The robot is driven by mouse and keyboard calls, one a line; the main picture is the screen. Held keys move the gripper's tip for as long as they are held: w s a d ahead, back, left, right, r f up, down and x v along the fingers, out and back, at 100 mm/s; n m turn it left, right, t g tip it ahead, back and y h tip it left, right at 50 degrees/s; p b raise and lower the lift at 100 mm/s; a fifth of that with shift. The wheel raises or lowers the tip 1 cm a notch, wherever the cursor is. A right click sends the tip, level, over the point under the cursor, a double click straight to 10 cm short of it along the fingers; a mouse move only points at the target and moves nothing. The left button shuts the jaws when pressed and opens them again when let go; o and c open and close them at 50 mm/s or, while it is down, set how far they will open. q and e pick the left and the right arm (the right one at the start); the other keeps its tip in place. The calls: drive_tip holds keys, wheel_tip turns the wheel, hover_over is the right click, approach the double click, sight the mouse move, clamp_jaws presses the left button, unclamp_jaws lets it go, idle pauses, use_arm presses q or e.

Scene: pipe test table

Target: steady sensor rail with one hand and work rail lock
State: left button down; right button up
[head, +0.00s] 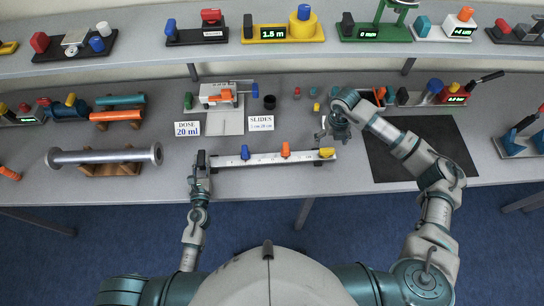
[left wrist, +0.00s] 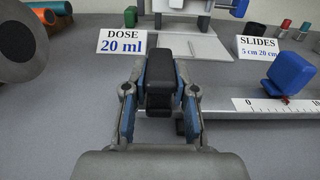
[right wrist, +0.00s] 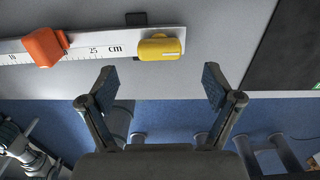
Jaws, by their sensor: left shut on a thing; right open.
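The white sensor rail (head: 265,159) lies near the table's front edge, with a scale in cm. It carries a blue slider (head: 245,152), an orange slider (head: 285,150) and a yellow lock piece (head: 326,153) at its right end. My left gripper (head: 201,163) is shut on the black end block (left wrist: 158,70) at the rail's left end. My right gripper (head: 334,132) is open and empty, above and just behind the rail's right end. In the right wrist view, the yellow piece (right wrist: 160,48) lies beyond the open fingers (right wrist: 160,86), apart from them.
Cards reading "DOSE 20 ml" (head: 187,129) and "SLIDES 5 cm 20 cm" (head: 261,123) stand behind the rail. A metal pipe (head: 105,156) on a wooden cradle lies at left. A black mat (head: 420,150) lies at right, under my right arm. A shelf (head: 130,58) runs along the back.

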sight(328, 149)
drive_tip(key=shift+f, duration=2.7)
drive_tip(key=c, duration=1.4)
drive_tip(key=n, duration=0.3)
drive_tip(key=shift+n, duration=0.4)
use_arm(q)
drive_tip(key=shift+a, duration=0.1)
use_arm(e)
drive_tip(key=n, duration=0.3)
